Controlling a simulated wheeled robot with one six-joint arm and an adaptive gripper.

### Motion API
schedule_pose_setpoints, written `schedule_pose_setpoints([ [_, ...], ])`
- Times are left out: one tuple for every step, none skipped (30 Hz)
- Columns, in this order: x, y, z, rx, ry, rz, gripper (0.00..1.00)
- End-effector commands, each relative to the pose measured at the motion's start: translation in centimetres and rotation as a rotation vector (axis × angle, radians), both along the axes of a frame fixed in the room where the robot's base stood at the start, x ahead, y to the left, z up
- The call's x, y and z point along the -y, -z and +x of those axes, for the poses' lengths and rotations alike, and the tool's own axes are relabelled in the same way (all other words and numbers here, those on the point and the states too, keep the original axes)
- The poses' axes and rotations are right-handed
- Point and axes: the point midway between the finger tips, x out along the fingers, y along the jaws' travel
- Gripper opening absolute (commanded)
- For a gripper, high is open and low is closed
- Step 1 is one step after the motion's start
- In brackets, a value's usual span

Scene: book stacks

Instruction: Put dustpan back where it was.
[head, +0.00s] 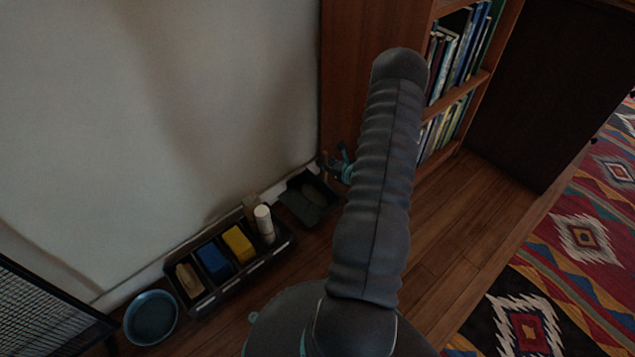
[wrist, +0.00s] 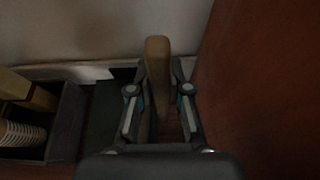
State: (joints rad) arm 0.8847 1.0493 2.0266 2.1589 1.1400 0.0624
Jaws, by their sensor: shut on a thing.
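The dustpan (head: 303,206) is a dark, flat pan beside the wall, between the caddy and the bookcase side. It is at or just above the floor; I cannot tell if it touches. In the wrist view its dark green pan (wrist: 104,122) shows left of my fingers, and its wooden handle (wrist: 158,52) stands up between them. My gripper (wrist: 158,100) is shut on this handle. In the head view my gripper (head: 333,166) shows above the dustpan's right side, and my arm hides part of that area.
A dark caddy (head: 207,304) left of the dustpan holds a blue block, a yellow block and a white cylinder. A blue basin (head: 151,318) stands further left. The bookcase (head: 350,75) is close on the right. Wood floor (head: 440,240) is clear towards the patterned rug (head: 560,270).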

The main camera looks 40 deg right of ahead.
Motion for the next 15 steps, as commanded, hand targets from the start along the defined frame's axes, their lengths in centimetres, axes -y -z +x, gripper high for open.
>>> schedule_pose_setpoints([
  [0.1, 0.9, 0.0, 0.001, 0.001, 0.0, 0.0],
  [0.1, 1.3, 0.0, 0.001, 0.001, 0.0, 0.0],
  [0.1, 1.7, 0.0, 0.001, 0.001, -0.001, 0.0],
  [0.1, 1.9, 0.0, 0.001, 0.001, -0.001, 0.0],
  [0.1, 2.0, 0.0, 0.001, 0.001, -0.001, 0.0],
  [0.0, 2.2, 0.0, 0.001, 0.0, -0.001, 0.0],
  [0.0, 2.4, 0.0, 0.001, 0.0, -0.001, 0.0],
  [0.0, 2.6, 0.0, 0.001, 0.0, -0.001, 0.0],
  [0.0, 2.9, 0.1, 0.001, -0.001, 0.0, 0.0],
  [0.0, 3.2, 0.1, 0.001, -0.001, 0.0, 0.0],
  [0.0, 3.6, 0.1, 0.001, -0.001, 0.0, 0.0],
  [-0.1, 4.2, 0.1, 0.0, -0.002, 0.001, 0.0],
  [-0.1, 4.6, 0.1, 0.0, -0.002, 0.001, 0.0],
  [-0.1, 5.0, 0.1, 0.0, -0.002, 0.0, 0.0],
  [-0.1, 5.5, 0.1, 0.001, -0.002, 0.0, 0.0],
])
